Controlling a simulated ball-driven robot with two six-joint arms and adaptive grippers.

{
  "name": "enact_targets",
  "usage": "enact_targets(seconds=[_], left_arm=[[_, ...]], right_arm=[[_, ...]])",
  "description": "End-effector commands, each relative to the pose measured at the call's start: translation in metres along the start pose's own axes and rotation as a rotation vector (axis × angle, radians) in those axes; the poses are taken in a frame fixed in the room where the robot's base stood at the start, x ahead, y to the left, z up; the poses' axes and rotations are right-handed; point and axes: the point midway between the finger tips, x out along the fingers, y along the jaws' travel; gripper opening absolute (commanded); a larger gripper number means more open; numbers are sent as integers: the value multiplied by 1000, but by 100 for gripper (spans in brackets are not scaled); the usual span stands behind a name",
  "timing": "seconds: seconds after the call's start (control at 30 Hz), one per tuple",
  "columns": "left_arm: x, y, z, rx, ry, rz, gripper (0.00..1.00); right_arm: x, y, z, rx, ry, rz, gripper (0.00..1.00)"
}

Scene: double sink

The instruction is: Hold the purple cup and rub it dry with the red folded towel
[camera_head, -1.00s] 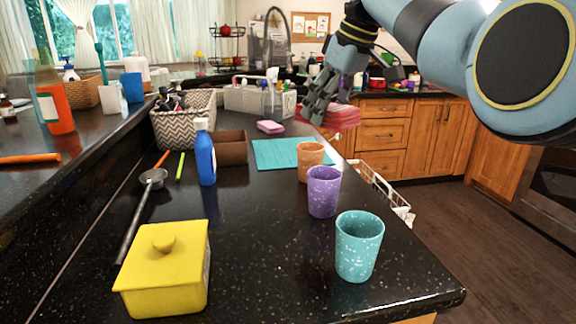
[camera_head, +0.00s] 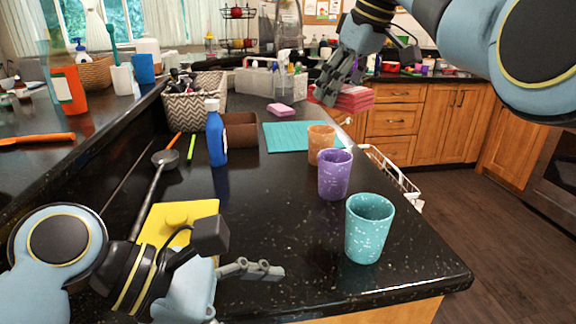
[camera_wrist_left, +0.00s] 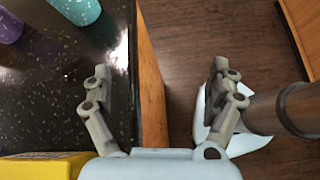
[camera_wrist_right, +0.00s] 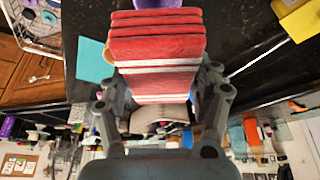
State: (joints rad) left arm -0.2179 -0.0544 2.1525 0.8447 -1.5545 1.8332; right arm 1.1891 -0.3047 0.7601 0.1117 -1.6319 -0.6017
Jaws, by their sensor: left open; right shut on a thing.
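The purple cup (camera_head: 334,176) stands upright on the black counter, between an orange cup (camera_head: 321,138) and a teal cup (camera_head: 369,230). Its edge also shows in the left wrist view (camera_wrist_left: 9,26). The red folded towel (camera_head: 356,97) is in my right gripper (camera_head: 335,86), above and beyond the cups. In the right wrist view the towel (camera_wrist_right: 157,45) is a thick stack between the fingers. My left gripper (camera_head: 252,269) is open and empty at the counter's front, left of the teal cup. In the left wrist view its fingers (camera_wrist_left: 162,78) straddle the counter edge.
A yellow lidded box (camera_head: 178,215) sits behind my left wrist. A white rack (camera_head: 390,175) is right of the counter. The middle counter is clear.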

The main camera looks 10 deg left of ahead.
Motion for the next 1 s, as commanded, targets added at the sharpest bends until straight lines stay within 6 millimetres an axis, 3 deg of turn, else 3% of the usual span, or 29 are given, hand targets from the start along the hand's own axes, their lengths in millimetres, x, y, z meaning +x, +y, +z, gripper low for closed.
enact_targets(seconds=[0.17, 0.4, 0.47, 0.6, 0.87, 1.0], left_arm=[[3, 89, 12, -202, -67, 218, 91], [-8, 222, 30, -461, -234, 499, 91], [-4, 246, 32, -478, -245, 511, 91], [14, 264, 30, -438, -205, 460, 91], [36, 274, 30, -407, -183, 424, 91], [60, 285, 33, -409, -183, 423, 91]], right_arm=[[0, 0, 0, 0, 0, 0, 31], [0, 0, 0, 0, 0, 0, 31], [0, 0, 0, 0, 0, 0, 31], [0, 0, 0, 0, 0, 0, 31], [0, 0, 0, 0, 0, 0, 31], [0, 0, 0, 0, 0, 0, 31]])
